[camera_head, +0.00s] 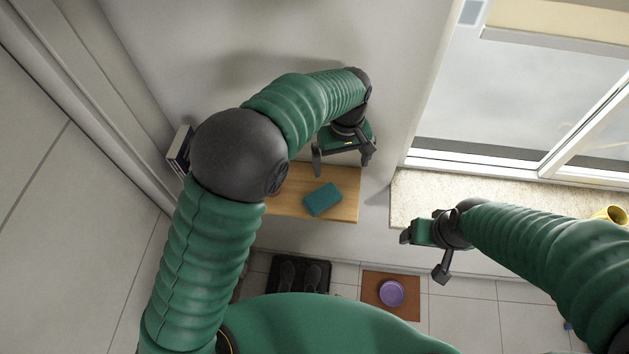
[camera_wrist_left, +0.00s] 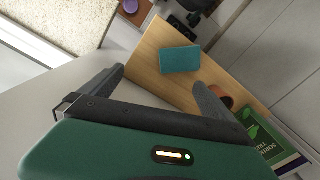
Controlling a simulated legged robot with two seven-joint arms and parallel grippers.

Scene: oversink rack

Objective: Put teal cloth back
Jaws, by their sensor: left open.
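The teal cloth (camera_head: 323,199) is a small folded rectangle lying flat on a wooden shelf (camera_head: 285,207). In the left wrist view the cloth (camera_wrist_left: 180,59) lies on the shelf board (camera_wrist_left: 150,55) beyond the fingertips, apart from them. My left gripper (camera_head: 343,164) is open and empty, above the back of the shelf; its spread fingers also show in the left wrist view (camera_wrist_left: 160,82). My right gripper (camera_head: 424,254) is off to the right, by the front edge of the stone sill, with its fingers apart and nothing between them.
A brown pot (camera_wrist_left: 221,97) and green books (camera_wrist_left: 262,140) are near the shelf's other end. The stone sill (camera_head: 415,195) holds a yellow cup (camera_head: 611,214). A purple bowl (camera_head: 391,293) rests on a brown floor mat (camera_head: 372,308). Black shoes (camera_head: 300,275) stand below the shelf.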

